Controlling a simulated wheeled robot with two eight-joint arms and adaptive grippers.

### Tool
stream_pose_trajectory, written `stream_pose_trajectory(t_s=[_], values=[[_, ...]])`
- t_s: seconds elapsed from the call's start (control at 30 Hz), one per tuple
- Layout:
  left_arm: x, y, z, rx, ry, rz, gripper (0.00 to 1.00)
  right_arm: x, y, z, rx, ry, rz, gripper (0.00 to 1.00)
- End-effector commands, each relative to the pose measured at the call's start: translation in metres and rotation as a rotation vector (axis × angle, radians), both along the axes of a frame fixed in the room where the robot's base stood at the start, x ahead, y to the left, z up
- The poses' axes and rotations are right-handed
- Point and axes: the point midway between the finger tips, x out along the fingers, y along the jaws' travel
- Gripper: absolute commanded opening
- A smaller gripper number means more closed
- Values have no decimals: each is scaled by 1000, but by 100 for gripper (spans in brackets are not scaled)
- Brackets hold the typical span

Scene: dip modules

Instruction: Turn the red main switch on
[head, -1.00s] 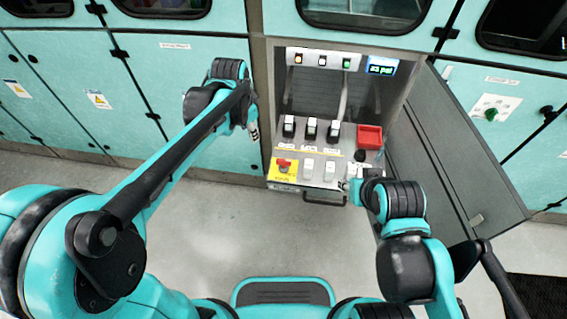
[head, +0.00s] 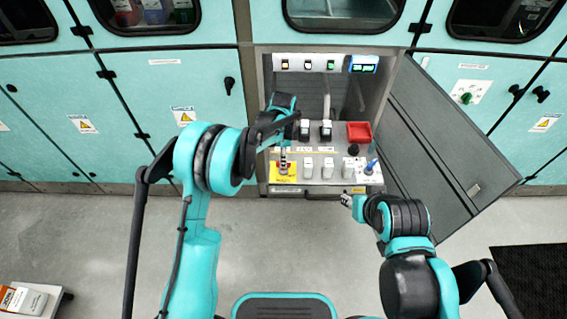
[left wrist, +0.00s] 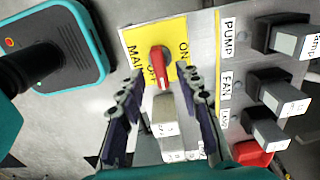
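The red main switch (left wrist: 160,58) is a small red knob on a yellow plate (left wrist: 136,40) marked MAIN, OFF and ON. In the head view the yellow plate (head: 286,177) is at the panel's front left, and my left gripper (head: 284,152) is over it and hides most of the knob. In the left wrist view my left gripper (left wrist: 163,82) is open, with one finger on each side of the knob's near end, apart from it. I cannot tell which mark the knob points at. My right gripper (head: 346,200) is just below the panel's right front edge; its fingers are too small to read.
The panel also holds black-and-white rocker switches (head: 326,129), a row of pale switches (head: 328,166), a red box (head: 359,132) and a blue-tipped part (head: 371,165). The grey cabinet door (head: 440,150) stands open at right.

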Motion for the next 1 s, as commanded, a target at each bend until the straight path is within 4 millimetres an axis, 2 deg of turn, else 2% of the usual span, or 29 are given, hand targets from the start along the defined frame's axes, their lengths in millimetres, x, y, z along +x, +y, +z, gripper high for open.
stream_pose_trajectory(t_s=[0.03, 0.2, 0.47, 0.5, 0.6, 0.63, 1.0], values=[[0, 0, -9, 0, 0, 1, 34, 0, 0, -5, 0, 0, 0, 40], [0, 0, -22, 0, 0, 1, 34, 0, 0, -9, 0, 0, 0, 40], [0, 0, -23, 0, -1, 2, 34, 0, 0, -9, 0, 0, 0, 40], [0, 0, -23, 0, -1, 2, 32, 0, 0, -9, 0, 0, 0, 40], [0, 0, -23, 0, -1, 2, 5, 0, 0, -9, 0, 0, 0, 40], [0, 0, -23, 0, -1, 2, 0, 0, 0, -9, 0, 0, 0, 40], [0, 0, -23, 0, -1, 23, 0, 0, 0, -8, 0, 0, 0, 40]])
